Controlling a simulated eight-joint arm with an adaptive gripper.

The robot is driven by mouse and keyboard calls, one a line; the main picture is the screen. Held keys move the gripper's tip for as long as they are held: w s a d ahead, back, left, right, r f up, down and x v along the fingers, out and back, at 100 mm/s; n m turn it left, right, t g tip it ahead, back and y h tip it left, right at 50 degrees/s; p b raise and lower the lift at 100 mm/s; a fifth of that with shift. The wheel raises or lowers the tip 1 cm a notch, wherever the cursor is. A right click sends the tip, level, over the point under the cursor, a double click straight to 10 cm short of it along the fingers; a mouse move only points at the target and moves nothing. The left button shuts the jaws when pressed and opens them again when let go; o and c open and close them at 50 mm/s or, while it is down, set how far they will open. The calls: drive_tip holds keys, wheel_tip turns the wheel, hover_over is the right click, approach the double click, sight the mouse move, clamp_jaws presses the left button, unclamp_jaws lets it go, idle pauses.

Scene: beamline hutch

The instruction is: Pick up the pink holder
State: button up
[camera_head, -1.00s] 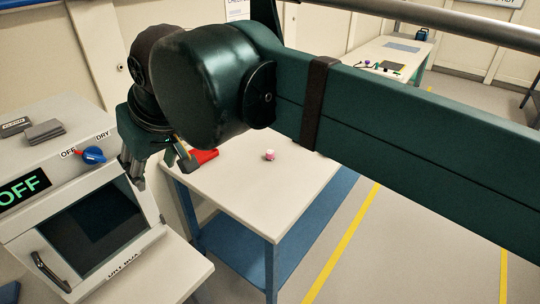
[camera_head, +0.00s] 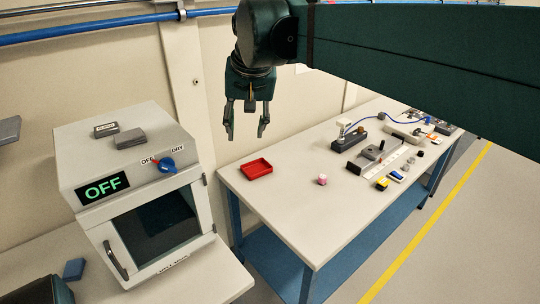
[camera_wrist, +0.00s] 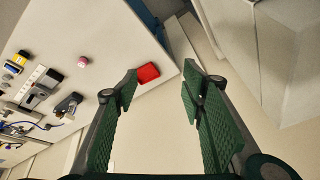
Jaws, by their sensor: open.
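The pink holder (camera_head: 322,180) is a small pink and white piece standing on the white table, to the right of a red tray (camera_head: 257,169). My gripper (camera_head: 246,134) is open and empty, fingers pointing down, above and behind the table's left end. In the wrist view its two green fingers (camera_wrist: 160,85) are spread wide, with nothing between them. The holder is apart from the gripper, and nothing hides it in either view.
A drying oven (camera_head: 140,190) reading OFF stands left of the table (camera_head: 290,215). Several small items, such as a yellow and black block (camera_head: 382,184) and a blue and white one (camera_head: 397,176), lie right of the holder. The tabletop around the holder is clear.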

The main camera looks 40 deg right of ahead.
drive_tip(key=w+d+m+g+p, duration=0.1)
drive_tip(key=w+d+m+p, duration=0.15)
drive_tip(key=d, duration=0.65)
drive_tip(key=w+d+m+g+p, duration=0.1)
drive_tip(key=w+d+m+p, duration=0.15)
drive_tip(key=d, duration=0.75)
drive_tip(key=m+g+y+p, duration=0.1)
drive_tip(key=m+g+p, duration=0.15)
drive_tip(key=m, duration=0.35)
hover_over(322, 176)
drive_tip(key=f, duration=3.2)
drive_tip(key=shift+a+f+p, duration=0.25)
drive_tip(key=shift+f+p, duration=0.05)
drive_tip(key=shift+f, duration=0.3)
drive_tip(key=shift+f, duration=0.1)
drive_tip(key=shift+s+f, duration=0.1)
drive_tip(key=shift+f, duration=1.05)
drive_tip(key=shift+f, duration=0.15)
drive_tip(key=shift+d+f+b, duration=0.2)
drive_tip(key=shift+f+b, duration=0.4)
drive_tip(key=shift+f, duration=1.9)
